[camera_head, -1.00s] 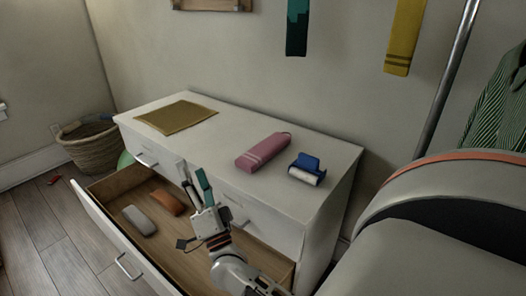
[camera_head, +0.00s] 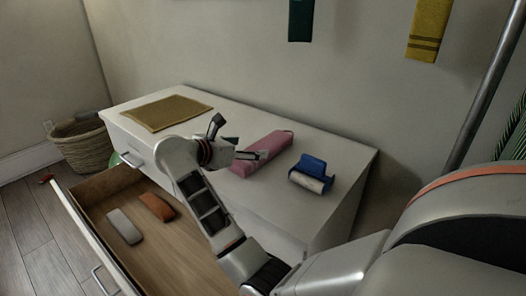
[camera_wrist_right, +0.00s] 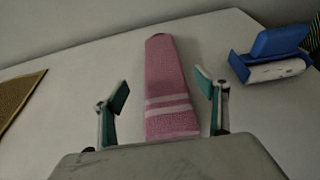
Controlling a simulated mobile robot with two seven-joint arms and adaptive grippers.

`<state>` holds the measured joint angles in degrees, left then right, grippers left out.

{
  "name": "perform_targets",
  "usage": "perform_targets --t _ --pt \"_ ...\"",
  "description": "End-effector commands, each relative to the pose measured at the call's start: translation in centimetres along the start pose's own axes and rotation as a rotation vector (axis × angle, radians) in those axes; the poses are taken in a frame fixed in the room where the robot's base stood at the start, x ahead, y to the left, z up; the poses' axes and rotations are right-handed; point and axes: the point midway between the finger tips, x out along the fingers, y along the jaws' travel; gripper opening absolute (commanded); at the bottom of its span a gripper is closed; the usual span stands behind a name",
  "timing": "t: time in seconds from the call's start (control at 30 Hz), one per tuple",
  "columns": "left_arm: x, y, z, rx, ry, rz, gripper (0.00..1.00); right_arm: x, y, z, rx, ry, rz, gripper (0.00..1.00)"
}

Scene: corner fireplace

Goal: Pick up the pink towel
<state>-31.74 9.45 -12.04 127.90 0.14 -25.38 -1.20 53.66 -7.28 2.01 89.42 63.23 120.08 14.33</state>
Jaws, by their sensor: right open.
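The pink towel (camera_head: 267,147) is a folded, long bundle with pale stripes at its near end. It lies flat on top of the white dresser (camera_head: 335,170). In the right wrist view the towel (camera_wrist_right: 168,85) lies lengthwise between the two fingers of my right gripper (camera_wrist_right: 162,100). The fingers are spread wide and apart from its sides. In the head view my right gripper (camera_head: 240,150) is over the dresser top at the towel's near left end, and partly covers it. My left gripper is not in view.
A blue lint roller (camera_head: 311,172) lies right of the towel. A tan mat (camera_head: 166,112) lies at the dresser's left. The open drawer (camera_head: 170,240) holds a grey case (camera_head: 124,227) and an orange-brown case (camera_head: 157,206). A wicker basket (camera_head: 82,145) stands on the floor.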

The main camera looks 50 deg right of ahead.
Motion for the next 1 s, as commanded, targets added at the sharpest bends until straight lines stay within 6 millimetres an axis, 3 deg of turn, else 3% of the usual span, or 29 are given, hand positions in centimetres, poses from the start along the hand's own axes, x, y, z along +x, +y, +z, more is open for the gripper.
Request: perform_targets --t 0.43,0.77,0.8,0.97,1.0 --pt "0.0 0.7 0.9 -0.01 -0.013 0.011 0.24 5.7 -0.5 -0.7 -0.007 -0.007 -0.005 0.73" --pt "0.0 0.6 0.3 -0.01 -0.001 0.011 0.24 6.5 -0.5 -0.5 -0.003 -0.005 -0.001 0.73" --pt "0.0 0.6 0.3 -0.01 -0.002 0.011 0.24 6.5 -0.5 -0.5 -0.003 -0.005 -0.001 0.7" --pt "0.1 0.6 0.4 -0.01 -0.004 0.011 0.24 6.5 -0.5 -0.5 -0.003 -0.005 -0.001 0.29" --pt "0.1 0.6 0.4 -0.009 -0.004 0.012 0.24 6.5 -0.5 -0.5 -0.003 -0.005 -0.001 0.27"
